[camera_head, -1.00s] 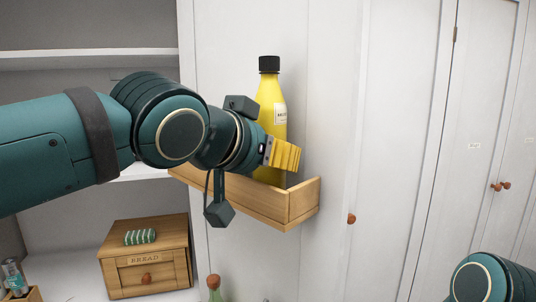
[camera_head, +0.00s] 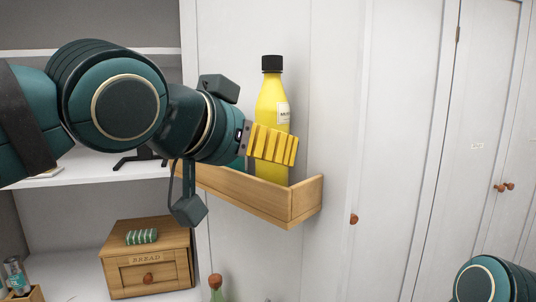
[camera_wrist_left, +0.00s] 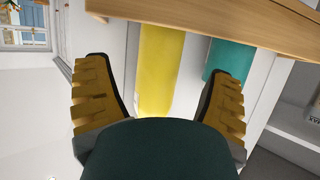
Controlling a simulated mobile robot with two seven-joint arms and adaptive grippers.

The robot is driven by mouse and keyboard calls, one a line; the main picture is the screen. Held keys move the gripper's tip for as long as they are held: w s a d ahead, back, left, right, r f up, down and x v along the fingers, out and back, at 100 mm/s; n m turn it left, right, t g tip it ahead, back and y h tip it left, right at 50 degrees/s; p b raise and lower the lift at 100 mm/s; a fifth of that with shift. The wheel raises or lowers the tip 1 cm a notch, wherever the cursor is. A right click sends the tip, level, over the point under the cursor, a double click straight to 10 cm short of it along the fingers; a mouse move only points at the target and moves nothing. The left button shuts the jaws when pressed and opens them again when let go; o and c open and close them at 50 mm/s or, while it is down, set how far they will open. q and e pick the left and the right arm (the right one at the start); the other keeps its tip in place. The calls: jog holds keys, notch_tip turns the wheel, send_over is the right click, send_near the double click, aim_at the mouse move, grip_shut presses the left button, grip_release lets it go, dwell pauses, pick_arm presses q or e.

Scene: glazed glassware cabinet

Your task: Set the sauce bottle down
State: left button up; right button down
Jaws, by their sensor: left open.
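The yellow sauce bottle (camera_head: 272,98) with a black cap and white label stands upright in a small wooden wall rack (camera_head: 245,192) in the head view. My left gripper (camera_head: 273,145) reaches in from the left, and its yellow fingers cover part of the bottle's body. In the left wrist view the bottle (camera_wrist_left: 159,65) lies between the two spread fingers, with gaps on both sides. The left gripper (camera_wrist_left: 158,103) is open. The bottle's base is hidden behind the rack's front board. My right gripper is not in view; only part of my right arm shows at lower right.
A teal item (camera_wrist_left: 229,62) stands beside the bottle in the rack. A wooden bread box (camera_head: 148,274) with a striped green item (camera_head: 141,237) on top sits at lower left. White shelves are at left. A corked bottle (camera_head: 215,284) shows below the rack. White cabinet doors fill the right.

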pick_arm(q)
jog(key=v, duration=0.7)
jog(key=shift+s, duration=0.1)
